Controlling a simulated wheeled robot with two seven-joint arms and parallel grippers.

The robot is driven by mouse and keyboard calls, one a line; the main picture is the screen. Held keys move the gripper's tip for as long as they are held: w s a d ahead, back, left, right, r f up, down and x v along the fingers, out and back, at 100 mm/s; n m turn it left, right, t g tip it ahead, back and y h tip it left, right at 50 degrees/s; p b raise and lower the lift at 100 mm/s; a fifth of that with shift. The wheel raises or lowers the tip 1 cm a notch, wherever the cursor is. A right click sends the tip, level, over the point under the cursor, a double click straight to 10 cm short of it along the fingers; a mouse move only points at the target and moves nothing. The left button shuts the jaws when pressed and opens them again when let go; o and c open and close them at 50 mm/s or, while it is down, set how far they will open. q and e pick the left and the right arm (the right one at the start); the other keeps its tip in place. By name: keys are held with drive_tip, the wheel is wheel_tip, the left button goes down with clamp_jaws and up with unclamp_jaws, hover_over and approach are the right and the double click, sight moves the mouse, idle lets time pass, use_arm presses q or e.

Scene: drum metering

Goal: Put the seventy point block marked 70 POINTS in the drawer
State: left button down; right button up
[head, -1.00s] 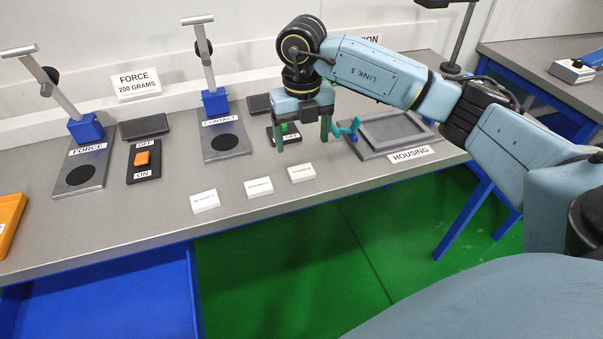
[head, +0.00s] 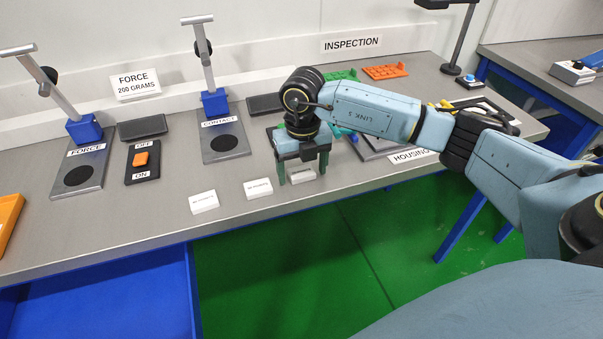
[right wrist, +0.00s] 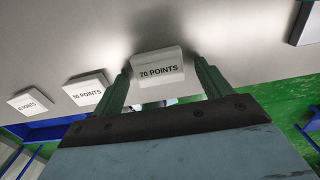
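The white block marked 70 POINTS (right wrist: 158,69) lies on the grey bench near its front edge. It also shows in the head view (head: 302,178), partly covered by my right gripper. My right gripper (head: 303,172) points down over this block, with one green finger on each side. In the right wrist view the gripper (right wrist: 161,66) is open, and small gaps show between its fingers and the block. The blue drawer (head: 100,305) stands open below the bench at the lower left, its visible inside empty. My left gripper is not in view.
The 50 POINTS block (right wrist: 87,92) lies to the left, with another white block (head: 204,201) beyond it. The FORCE stand (head: 80,170), the ON/OFF switch (head: 141,160) and the CONTACT stand (head: 222,142) stand behind. A grey HOUSING tray (head: 375,150) is to the right.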

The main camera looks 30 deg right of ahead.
drive_tip(key=c, duration=1)
drive_tip(key=shift+r, duration=0.15)
